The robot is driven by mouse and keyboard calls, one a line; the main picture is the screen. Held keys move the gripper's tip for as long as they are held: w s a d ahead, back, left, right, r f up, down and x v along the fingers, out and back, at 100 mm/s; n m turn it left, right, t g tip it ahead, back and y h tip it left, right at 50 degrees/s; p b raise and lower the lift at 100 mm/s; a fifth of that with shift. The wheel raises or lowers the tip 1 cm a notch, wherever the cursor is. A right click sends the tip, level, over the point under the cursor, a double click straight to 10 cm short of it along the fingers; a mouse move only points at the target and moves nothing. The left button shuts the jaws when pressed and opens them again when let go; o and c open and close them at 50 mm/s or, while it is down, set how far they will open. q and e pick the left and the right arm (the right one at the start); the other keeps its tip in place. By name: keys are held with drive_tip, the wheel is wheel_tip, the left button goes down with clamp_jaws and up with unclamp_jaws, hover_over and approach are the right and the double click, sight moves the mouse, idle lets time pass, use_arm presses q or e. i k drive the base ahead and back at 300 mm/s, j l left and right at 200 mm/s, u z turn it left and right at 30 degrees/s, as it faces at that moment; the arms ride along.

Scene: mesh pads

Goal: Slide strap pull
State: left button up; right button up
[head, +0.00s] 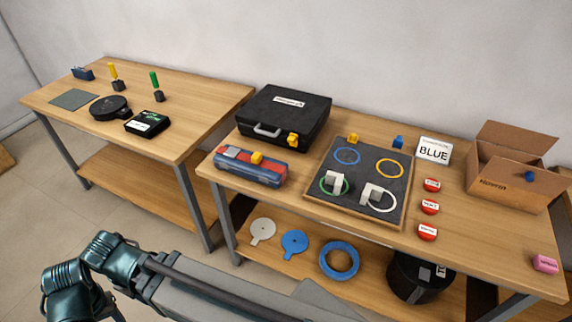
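No part is labelled as a strap pull, and I cannot tell which piece it is. A yellow piece (257,158) sits on top of a red and blue roll-shaped case (249,168) at the near left of the right-hand table. Another yellow piece (293,140) is at the front of a closed black case (284,117) with a grey handle (267,131). Dark teal links of my own arm show at the lower left, well short of the table. Neither gripper's fingertips are in view.
A dark board (357,208) holds coloured rings and white pieces. Red labelled buttons (430,207), a BLUE sign (433,151) and an open cardboard box (505,185) stand right of it. Blue ring (339,261) and black drum (413,278) lie below. The left table (180,100) holds small items.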

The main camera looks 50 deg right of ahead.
sight(256, 157)
drive_tip(key=z, duration=1.45)
